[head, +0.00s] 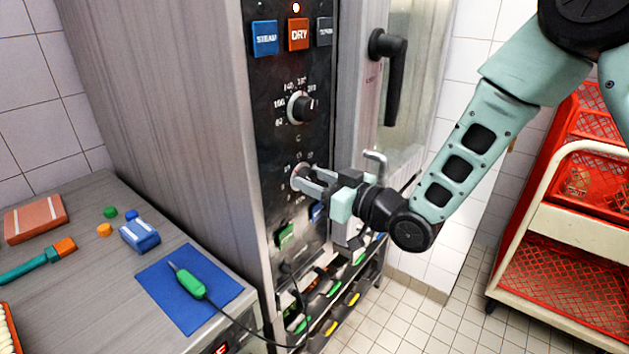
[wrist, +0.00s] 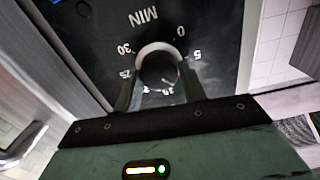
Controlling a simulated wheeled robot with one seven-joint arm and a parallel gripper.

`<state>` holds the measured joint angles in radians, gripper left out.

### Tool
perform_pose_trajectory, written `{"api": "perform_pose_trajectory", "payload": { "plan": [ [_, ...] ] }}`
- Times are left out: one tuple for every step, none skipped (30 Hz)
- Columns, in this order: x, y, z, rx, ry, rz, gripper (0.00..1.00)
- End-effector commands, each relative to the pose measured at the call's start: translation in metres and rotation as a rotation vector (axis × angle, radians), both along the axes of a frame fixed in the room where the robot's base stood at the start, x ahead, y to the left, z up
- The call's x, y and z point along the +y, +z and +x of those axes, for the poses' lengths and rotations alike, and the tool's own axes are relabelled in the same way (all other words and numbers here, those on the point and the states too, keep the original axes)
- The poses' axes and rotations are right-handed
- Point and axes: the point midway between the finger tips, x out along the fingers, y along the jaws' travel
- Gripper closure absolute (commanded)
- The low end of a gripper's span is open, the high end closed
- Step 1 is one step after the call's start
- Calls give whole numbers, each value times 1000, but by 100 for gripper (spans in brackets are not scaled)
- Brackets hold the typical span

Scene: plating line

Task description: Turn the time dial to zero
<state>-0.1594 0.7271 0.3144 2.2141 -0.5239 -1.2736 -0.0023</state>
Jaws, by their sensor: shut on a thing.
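The time dial (wrist: 158,66) is a round dark knob with a light rim in the wrist view. Its scale reads MIN, with 0, 5, 25 and 30 legible around it, upside down. A small pale mark shows near the knob's lower right edge; I cannot tell for sure which number it points to. My gripper (head: 305,181) reaches the lower knob of the oven's control panel (head: 274,150) in the head view. Its two fingers sit on either side of the dial and are shut on it, hiding part of the scale.
Above the dial is a temperature knob (head: 301,107), and higher a red DRY button (head: 298,34) between two others. A black door handle (head: 391,70) sticks out right of the panel. Left is a bench with a blue mat (head: 222,286) and corded green probe (head: 190,283).

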Motion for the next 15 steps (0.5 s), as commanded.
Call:
{"api": "perform_pose_trajectory", "payload": {
  "plan": [
    [0, -2, 0, -10, 0, -7, 82],
    [0, -2, 0, -16, 0, -12, 82],
    [0, -3, 0, -28, 1, -19, 82],
    [0, -3, 0, -38, 1, -27, 82],
    [0, -3, -1, -49, 1, -36, 82],
    [1, -4, -1, -67, 1, -49, 82],
    [1, -5, -1, -81, 1, -60, 82],
    [0, -5, -1, -97, 1, -73, 82],
    [1, -6, -1, -120, 0, -90, 82],
    [0, -6, -1, -140, 0, -104, 82],
    [0, -6, -1, -159, 0, -119, 82],
    [1, -7, -1, -188, 0, -141, 82],
    [1, -7, -1, -208, 0, -157, 82],
    [1, -7, -1, -231, 0, -174, 82],
    [1, -8, -2, -260, 1, -198, 82]
  ]
}}
